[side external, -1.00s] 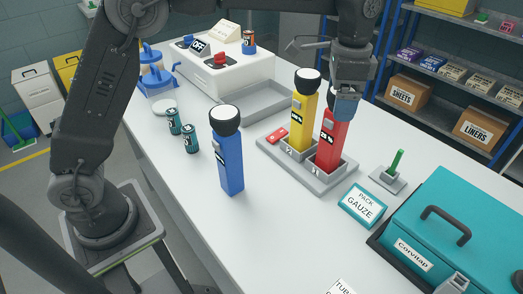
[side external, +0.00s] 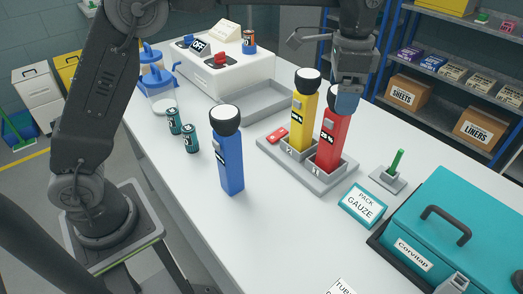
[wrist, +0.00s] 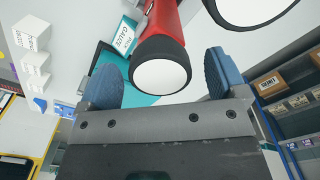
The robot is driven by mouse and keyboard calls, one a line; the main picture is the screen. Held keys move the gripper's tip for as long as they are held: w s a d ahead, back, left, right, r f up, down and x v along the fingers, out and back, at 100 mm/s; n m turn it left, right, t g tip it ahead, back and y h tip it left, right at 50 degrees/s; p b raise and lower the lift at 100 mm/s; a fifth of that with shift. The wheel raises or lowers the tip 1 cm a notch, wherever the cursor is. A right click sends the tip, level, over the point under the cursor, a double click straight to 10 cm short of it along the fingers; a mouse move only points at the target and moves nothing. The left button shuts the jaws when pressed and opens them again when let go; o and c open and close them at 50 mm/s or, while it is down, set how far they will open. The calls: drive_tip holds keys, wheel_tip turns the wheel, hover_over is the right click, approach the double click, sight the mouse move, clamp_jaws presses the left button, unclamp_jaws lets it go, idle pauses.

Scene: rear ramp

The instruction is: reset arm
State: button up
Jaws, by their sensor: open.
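My gripper (side external: 346,100) is at the top of the red flashlight (side external: 328,142), which stands upright in the right slot of the grey charging dock (side external: 322,184). In the wrist view my gripper (wrist: 172,80) is open, with a blue finger on either side of the red flashlight's white lens (wrist: 161,78) and gaps between. The yellow flashlight (side external: 302,120) stands upright in the left slot. The blue flashlight (side external: 229,160) stands upright on the bench, left of the dock.
Two teal batteries (side external: 190,138) stand left of the blue flashlight. A white machine (side external: 225,65) and grey tray (side external: 255,104) are behind. The front bench is mostly clear.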

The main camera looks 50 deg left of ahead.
wheel_tip(320, 180, up, 10)
drive_tip(key=shift+f, duration=0.15)
wheel_tip(320, 180, down, 12)
drive_tip(key=shift+f, duration=0.15)
wheel_tip(320, 180, up, 10)
drive_tip(key=s+d+f, duration=0.1)
drive_tip(key=s+d, duration=0.1)
drive_tip(key=s, duration=0.8)
drive_tip(key=s+d+f, duration=0.1)
drive_tip(key=s+d, duration=0.2)
drive_tip(key=s, duration=0.7)
wheel_tip(320, 180, down, 9)
drive_tip(key=shift+a+f, duration=0.15)
drive_tip(key=shift+a, duration=0.1)
drive_tip(key=shift+c, duration=0.3)
